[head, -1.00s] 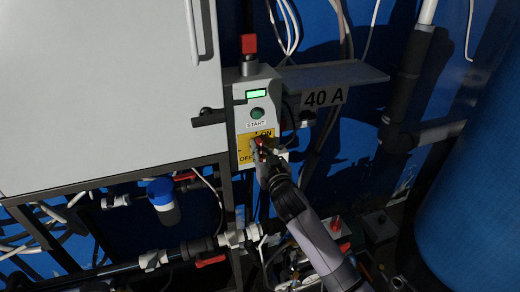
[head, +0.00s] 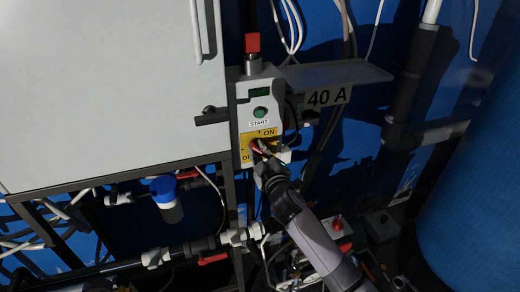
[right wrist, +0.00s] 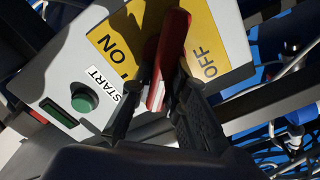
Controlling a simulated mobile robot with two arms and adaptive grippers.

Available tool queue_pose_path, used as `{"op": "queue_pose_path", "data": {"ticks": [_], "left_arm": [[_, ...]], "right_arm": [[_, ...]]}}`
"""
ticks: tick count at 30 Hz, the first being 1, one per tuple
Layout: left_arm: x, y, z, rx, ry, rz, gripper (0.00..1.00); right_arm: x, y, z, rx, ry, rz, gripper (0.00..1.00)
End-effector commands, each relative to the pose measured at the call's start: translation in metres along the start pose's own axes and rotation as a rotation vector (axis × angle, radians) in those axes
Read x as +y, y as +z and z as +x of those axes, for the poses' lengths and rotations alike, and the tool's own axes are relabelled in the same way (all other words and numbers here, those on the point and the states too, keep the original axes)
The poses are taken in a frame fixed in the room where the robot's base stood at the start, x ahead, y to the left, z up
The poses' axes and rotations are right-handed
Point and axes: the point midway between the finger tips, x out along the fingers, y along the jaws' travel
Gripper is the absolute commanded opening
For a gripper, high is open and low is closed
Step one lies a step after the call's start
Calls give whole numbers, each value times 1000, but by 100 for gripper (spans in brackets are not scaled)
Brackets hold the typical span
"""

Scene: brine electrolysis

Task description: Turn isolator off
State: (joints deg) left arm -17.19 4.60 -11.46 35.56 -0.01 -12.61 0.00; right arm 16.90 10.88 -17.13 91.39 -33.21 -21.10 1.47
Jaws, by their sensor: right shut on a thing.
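The isolator is a red handle (head: 255,146) on a yellow plate (head: 268,132) marked ON and OFF, low on the front of a grey control box (head: 243,114). The handle (right wrist: 172,48) also shows in the right wrist view, lying between the ON and OFF words. My right gripper (head: 262,157) is at the plate; in the right wrist view its two fingers (right wrist: 166,78) close on the handle from both sides. In the head view it hides part of the plate and handle. The small display (head: 259,92) is dark. My left gripper is out of view.
A green START button (head: 260,112) sits above the plate, and a red-topped post (head: 252,44) stands on the box. A large white cabinet (head: 110,90) is at left, a shelf marked 40 A (head: 335,76) at right. Pipes (head: 180,248) run below.

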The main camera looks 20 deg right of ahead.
Motion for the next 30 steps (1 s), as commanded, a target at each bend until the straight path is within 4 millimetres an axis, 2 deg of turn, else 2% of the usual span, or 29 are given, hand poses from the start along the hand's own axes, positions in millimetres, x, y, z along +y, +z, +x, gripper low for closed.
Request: {"op": "queue_pose_path", "data": {"ticks": [18,30], "left_arm": [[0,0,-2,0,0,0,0],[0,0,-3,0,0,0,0]], "right_arm": [[-10,3,0,0,-1,-559,0],[-13,5,0,0,-1,-759,0]]}}
